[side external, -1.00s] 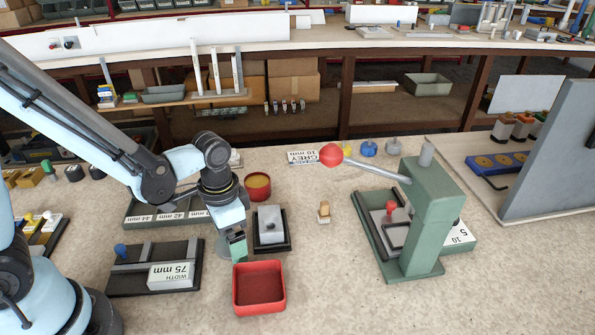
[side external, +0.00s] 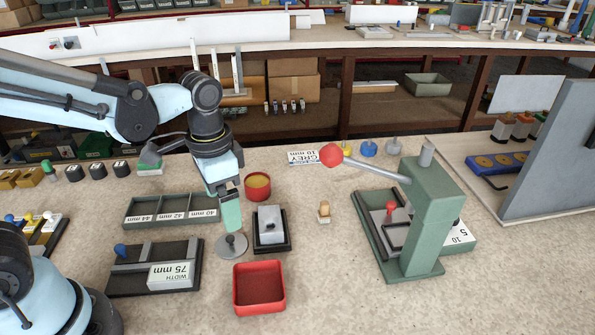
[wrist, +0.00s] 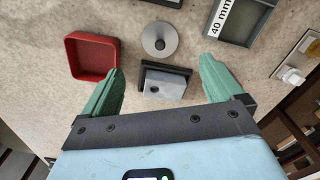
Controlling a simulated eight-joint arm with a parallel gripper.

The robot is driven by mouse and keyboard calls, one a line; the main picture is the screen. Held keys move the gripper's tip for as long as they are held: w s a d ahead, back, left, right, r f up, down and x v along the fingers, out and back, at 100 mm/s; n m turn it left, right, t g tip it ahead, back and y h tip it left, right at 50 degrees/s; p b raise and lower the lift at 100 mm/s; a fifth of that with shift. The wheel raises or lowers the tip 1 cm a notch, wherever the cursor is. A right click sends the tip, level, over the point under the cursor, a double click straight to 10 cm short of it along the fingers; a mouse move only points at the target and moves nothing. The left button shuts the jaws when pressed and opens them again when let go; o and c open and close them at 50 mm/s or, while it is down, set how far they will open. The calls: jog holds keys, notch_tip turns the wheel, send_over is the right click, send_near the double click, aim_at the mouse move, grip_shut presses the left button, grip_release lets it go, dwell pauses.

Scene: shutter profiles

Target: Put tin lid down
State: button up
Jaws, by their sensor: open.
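The tin lid (side external: 232,246) is a grey round disc with a small knob on top. It lies flat on the bench, between the dark width fixture and the block tray, behind the red square tray. It also shows in the wrist view (wrist: 159,39), top centre.
A red square tray (side external: 259,305) stands in front of the lid. A grey block (side external: 270,224) sits in a dark tray to its right. The width fixture (side external: 123,273) and a labelled compartment tray (side external: 134,217) are left. A green lever press (side external: 428,220) stands right.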

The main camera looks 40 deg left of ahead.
aim_at(229, 237)
jog(key=a+r+n+t, duration=0.1)
jog(key=r+t, duration=0.1)
jog(key=s+a+r+n+t, duration=0.1)
jog(key=a+n+t, duration=0.1)
jog(key=shift+a+r, duration=0.25)
jog(key=shift+r, duration=0.15)
jog(key=shift+a+r+n+t, duration=0.1)
jog(key=shift+a+n+t, duration=0.35)
jog(key=shift+t, duration=0.35)
jog(key=shift+a+r+n+t, duration=0.1)
jog(key=shift+a+n+t, duration=0.3)
jog(key=shift+t, duration=0.4)
jog(key=shift+w+d+f+m+g+h, duration=0.15)
jog(key=shift+d+f+m+g, duration=0.85)
jog(key=shift+f, duration=1.25)
jog(key=shift+w+d+f+m+g+h, duration=0.1)
jog(key=shift+d+f+m+g, duration=0.85)
jog(key=shift+f, duration=1.35)
jog(key=shift+w+d+f+m+g+h, duration=0.15)
jog(key=shift+d+f+m+g, duration=0.45)
jog(key=shift+f+m+g, duration=1.2)
jog(key=shift+f+n+t, duration=0.3)
jog(key=shift+f+t, duration=0.15)
jog(key=shift+t, duration=0.3)
